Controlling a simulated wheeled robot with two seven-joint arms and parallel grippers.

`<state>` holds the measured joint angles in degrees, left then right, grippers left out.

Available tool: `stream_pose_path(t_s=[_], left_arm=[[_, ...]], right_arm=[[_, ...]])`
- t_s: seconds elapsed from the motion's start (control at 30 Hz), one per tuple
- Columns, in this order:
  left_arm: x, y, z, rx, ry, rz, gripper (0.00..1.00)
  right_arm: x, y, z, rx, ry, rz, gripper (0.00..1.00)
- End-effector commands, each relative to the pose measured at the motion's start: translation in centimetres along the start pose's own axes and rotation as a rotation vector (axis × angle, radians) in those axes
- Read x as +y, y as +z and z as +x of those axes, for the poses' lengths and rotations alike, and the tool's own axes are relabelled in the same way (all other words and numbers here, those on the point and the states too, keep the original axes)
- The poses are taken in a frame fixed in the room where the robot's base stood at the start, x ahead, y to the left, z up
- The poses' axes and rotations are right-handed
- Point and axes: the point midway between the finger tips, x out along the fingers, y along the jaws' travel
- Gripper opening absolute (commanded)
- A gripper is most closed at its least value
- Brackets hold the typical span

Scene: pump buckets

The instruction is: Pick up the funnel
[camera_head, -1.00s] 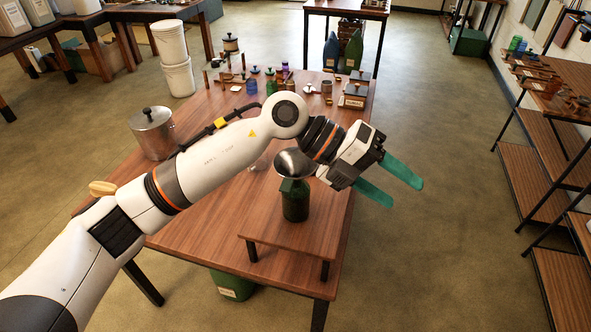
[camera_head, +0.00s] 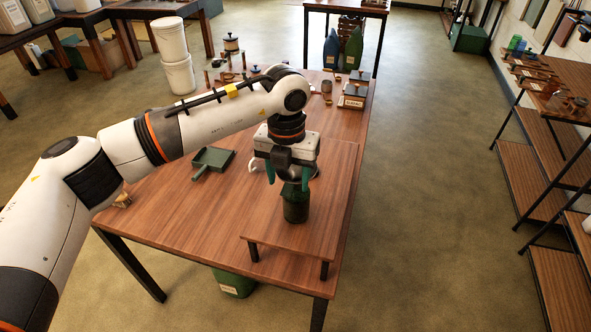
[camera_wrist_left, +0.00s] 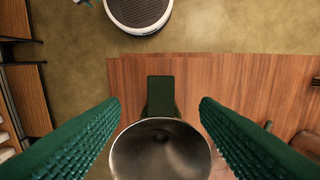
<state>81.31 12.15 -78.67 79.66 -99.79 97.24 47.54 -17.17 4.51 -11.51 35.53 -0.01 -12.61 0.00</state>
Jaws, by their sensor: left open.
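The funnel (camera_wrist_left: 160,155) is a shiny metal cone with its wide mouth up. It sits on top of a dark green bottle (camera_head: 296,207) on the small wooden stand (camera_head: 290,237). My left gripper (camera_head: 288,184) points down over it with green fingers. In the left wrist view the fingers (camera_wrist_left: 161,100) are spread apart, one to each side of the funnel's rim, with gaps between. In the head view the gripper hides most of the funnel. My right gripper is in neither view.
A green dustpan-like tray (camera_head: 212,160) lies on the table left of the stand. A labelled box (camera_head: 353,97) stands at the table's far right. My left arm covers part of the table.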

Motion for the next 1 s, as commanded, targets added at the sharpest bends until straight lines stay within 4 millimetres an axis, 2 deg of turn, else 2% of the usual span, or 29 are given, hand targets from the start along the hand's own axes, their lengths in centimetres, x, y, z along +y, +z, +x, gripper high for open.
stream_pose_path(t_s=[0.23, 0.4, 0.63, 1.0], left_arm=[[-0.1, -0.5, 2.9, -0.006, 0.001, 0.0, 0.56], [-0.1, -0.5, 4.8, -0.003, 0.001, 0.001, 0.56], [-0.1, -0.6, 5.1, 0.0, 0.001, 0.001, 0.56], [-0.1, -0.6, 5.1, -0.001, 0.001, 0.001, 0.0]], right_arm=[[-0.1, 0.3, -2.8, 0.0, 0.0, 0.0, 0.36], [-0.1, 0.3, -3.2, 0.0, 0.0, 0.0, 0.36], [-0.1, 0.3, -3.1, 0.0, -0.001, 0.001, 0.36], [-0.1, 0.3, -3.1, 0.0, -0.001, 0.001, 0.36]])
